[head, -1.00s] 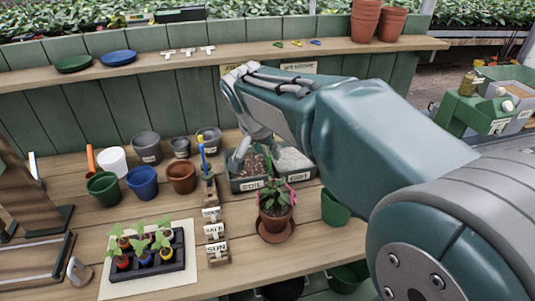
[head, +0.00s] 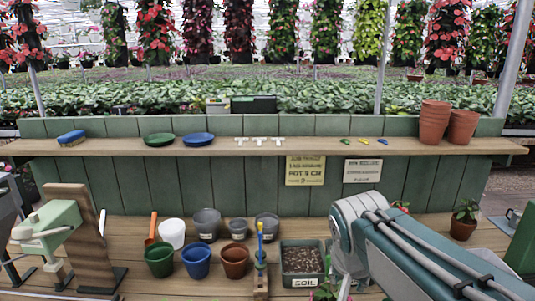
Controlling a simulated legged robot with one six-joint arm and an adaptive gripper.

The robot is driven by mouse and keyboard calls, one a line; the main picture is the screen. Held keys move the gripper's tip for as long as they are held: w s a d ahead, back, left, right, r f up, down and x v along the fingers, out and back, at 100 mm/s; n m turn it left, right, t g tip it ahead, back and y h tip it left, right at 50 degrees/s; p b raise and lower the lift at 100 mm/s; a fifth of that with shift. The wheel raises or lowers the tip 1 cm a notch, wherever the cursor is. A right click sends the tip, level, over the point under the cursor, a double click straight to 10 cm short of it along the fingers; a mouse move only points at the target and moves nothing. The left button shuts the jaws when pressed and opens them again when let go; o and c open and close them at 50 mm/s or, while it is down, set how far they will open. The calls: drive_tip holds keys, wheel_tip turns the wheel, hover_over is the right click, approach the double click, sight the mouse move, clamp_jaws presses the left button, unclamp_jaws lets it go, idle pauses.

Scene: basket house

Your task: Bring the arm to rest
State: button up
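My arm (head: 420,255) reaches in from the lower right, and its wrist end is over the right part of the workbench. My gripper (head: 345,287) shows only as a small grey part below the wrist, at the bottom edge. Its fingers are mostly hidden or cut off, so I cannot tell whether it is open or holds anything. A bit of green leaf and pink (head: 324,292) shows at the bottom edge, beside the gripper.
The wooden workbench (head: 130,232) holds several pots, including a green pot (head: 160,260), a blue pot (head: 196,262) and a terracotta pot (head: 235,262). A potted plant (head: 464,220) stands right of my arm. A shelf (head: 210,148) with stacked terracotta pots (head: 434,122) runs behind.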

drive_tip(key=s+f+n, duration=0.2)
drive_tip(key=s, duration=0.4)
drive_tip(key=s+f+n+t+y, duration=0.1)
drive_tip(key=s+n, duration=0.1)
drive_tip(key=s, duration=0.4)
drive_tip(key=shift+s+d+f+n+y, duration=0.25)
drive_tip(key=shift+s+f+n+y, duration=0.05)
drive_tip(key=shift+f+n, duration=0.1)
